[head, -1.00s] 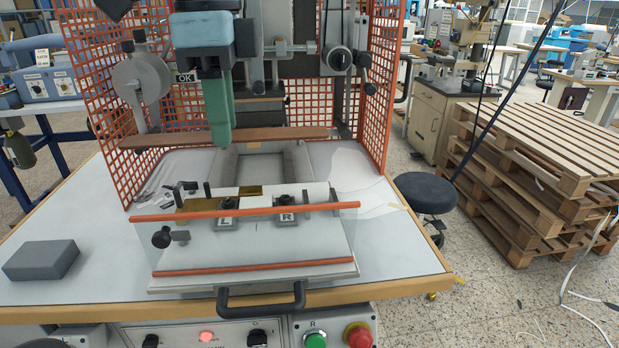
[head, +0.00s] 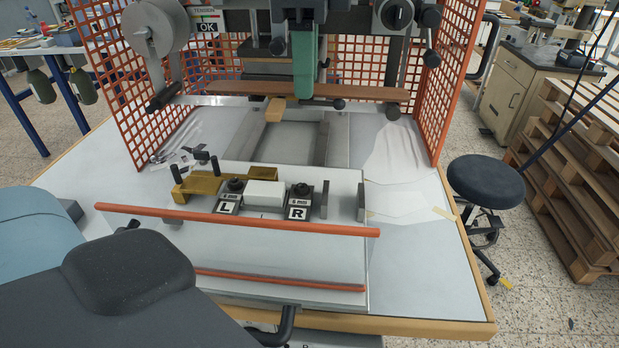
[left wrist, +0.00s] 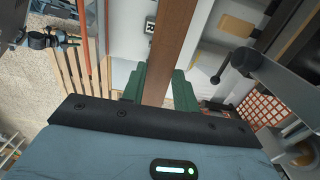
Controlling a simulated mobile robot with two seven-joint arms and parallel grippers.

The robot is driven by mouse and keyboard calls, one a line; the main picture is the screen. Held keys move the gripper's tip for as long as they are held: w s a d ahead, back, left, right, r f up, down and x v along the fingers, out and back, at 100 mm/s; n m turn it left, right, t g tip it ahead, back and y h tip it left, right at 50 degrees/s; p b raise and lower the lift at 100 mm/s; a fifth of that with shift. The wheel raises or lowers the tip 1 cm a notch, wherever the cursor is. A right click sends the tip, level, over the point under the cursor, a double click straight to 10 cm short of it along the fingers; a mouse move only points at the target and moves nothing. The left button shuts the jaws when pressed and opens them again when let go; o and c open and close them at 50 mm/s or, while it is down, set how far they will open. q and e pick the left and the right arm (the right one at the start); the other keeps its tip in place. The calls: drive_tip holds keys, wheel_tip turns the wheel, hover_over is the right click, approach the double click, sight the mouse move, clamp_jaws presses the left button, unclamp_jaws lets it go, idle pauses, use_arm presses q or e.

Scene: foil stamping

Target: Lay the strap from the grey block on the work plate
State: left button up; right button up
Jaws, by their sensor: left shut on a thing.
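The brown strap (head: 240,88) lies crosswise in the air behind the work plate in the head view. My left gripper (head: 305,90) is shut on it near mid-length, its green fingers pointing down. In the left wrist view, the strap (left wrist: 174,40) runs away between the two green fingers (left wrist: 159,70). The white work plate (head: 345,185) carries black L and R clamps (head: 298,203) with a white block (head: 264,194) between them. It is bare of the strap. The grey block (head: 70,209) is mostly hidden behind my arm. My right gripper is not in view.
An ochre stop (head: 195,186) stands at the plate's left. An orange bar (head: 240,221) runs along its front edge. Orange mesh guards (head: 455,80) flank the press on both sides. A winding reel (head: 155,28) is at the upper left. A black stool (head: 490,182) stands off the table.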

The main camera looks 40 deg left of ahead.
use_arm(q)
wheel_tip(320, 180, down, 11)
drive_tip(key=shift+w+f+b, duration=0.15)
drive_tip(key=shift+f+b, duration=0.05)
drive_tip(key=shift+b, duration=0.3)
drive_tip(key=shift+f, duration=2.2)
drive_tip(key=shift+f, duration=0.3)
drive_tip(key=o, duration=0.9)
drive_tip(key=shift+o, duration=0.2)
drive_tip(key=shift+r, duration=0.15)
